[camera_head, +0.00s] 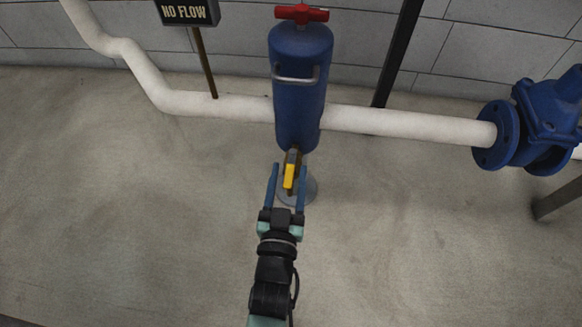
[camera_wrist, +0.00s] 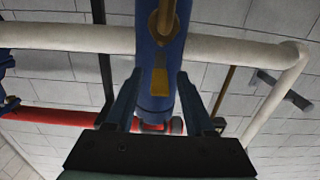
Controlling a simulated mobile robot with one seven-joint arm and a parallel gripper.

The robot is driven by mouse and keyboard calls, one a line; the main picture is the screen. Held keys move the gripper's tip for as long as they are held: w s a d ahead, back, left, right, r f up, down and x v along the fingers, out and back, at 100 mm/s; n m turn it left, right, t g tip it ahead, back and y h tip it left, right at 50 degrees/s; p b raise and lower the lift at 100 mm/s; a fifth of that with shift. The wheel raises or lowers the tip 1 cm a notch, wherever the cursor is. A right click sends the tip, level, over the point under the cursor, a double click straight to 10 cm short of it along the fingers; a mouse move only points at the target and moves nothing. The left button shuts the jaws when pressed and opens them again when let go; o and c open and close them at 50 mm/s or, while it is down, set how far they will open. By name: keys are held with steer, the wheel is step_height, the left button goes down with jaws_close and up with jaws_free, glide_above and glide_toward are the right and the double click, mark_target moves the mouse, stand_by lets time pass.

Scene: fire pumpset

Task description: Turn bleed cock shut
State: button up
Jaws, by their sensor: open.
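The bleed cock is a small brass fitting with a yellow lever (camera_head: 289,176) at the foot of the blue cylinder (camera_head: 299,85). In the head view the lever points toward me, along the line of my arm. In the wrist view the yellow lever (camera_wrist: 159,82) hangs below a brass ring-shaped body (camera_wrist: 164,22), in front of the cylinder. My gripper (camera_head: 290,168) is open, with one blue finger on each side of the lever. In the wrist view its fingertips (camera_wrist: 160,74) also flank the lever, with a gap on both sides. Contact is not visible.
A white pipe (camera_head: 400,124) runs behind the cylinder to a blue flanged valve (camera_head: 545,120) at right. A red handle (camera_head: 301,13) tops the cylinder. A "NO FLOW" sign (camera_head: 187,12) stands on a post at left. The concrete floor around my arm is clear.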

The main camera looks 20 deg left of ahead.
mark_target(291, 163)
steer(key=shift+b+x, duration=0.5)
steer(key=shift+x, duration=1.2)
jaws_close()
